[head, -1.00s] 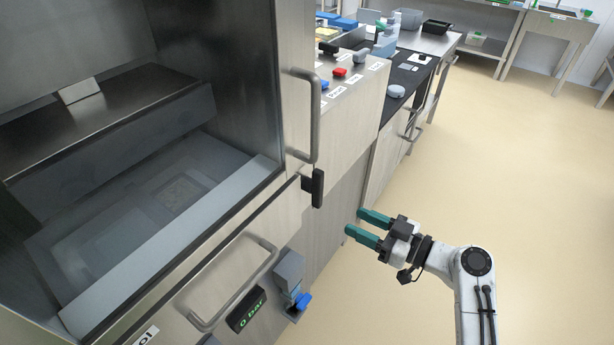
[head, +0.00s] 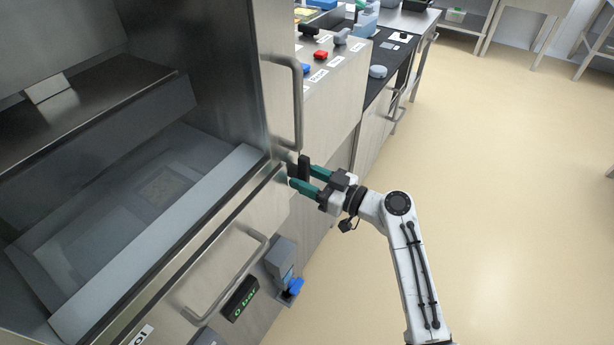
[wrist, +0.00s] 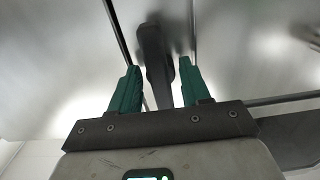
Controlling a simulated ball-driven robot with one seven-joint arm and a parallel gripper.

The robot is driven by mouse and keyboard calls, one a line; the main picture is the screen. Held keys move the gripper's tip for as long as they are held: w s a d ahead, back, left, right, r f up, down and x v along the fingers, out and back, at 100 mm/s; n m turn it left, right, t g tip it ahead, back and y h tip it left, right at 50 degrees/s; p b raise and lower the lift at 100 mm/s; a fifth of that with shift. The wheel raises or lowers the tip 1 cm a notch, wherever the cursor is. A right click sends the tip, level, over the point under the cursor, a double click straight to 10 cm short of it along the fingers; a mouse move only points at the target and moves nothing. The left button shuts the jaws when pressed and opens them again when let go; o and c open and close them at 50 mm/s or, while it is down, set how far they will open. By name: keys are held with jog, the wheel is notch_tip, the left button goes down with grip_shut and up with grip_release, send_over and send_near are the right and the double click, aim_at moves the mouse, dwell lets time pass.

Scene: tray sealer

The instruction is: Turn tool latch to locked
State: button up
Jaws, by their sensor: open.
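The tool latch is a black handle (head: 304,167) on the front edge of the steel machine, below the door's right-hand bar. It also shows in the wrist view as a dark bar (wrist: 155,62), pointing toward me. My gripper (head: 306,178) has green fingers and is open at the latch. In the wrist view the latch stands between my two fingers (wrist: 155,90), with a visible gap to each. Its far end is seen against the steel face; its lock marking is not visible.
A bar handle (head: 297,105) is just above the latch and a drawer handle (head: 232,285) is below left. A pressure display reading 0 bar (head: 240,298) and a blue-handled valve (head: 291,289) sit low on the machine. The floor (head: 500,190) at right is clear.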

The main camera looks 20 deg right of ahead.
jog(key=c, duration=0.8)
jog(key=shift+m, duration=0.4)
jog(key=m, duration=0.8)
jog(key=shift+s+a+r+p, duration=0.1)
jog(key=shift+p, duration=0.25)
jog(key=m+p, duration=0.2)
jog(key=m, duration=0.3)
jog(key=shift+r+m, duration=0.1)
jog(key=shift+m, duration=0.3)
jog(key=shift+m+p, duration=0.95)
jog(key=shift+m, duration=0.65)
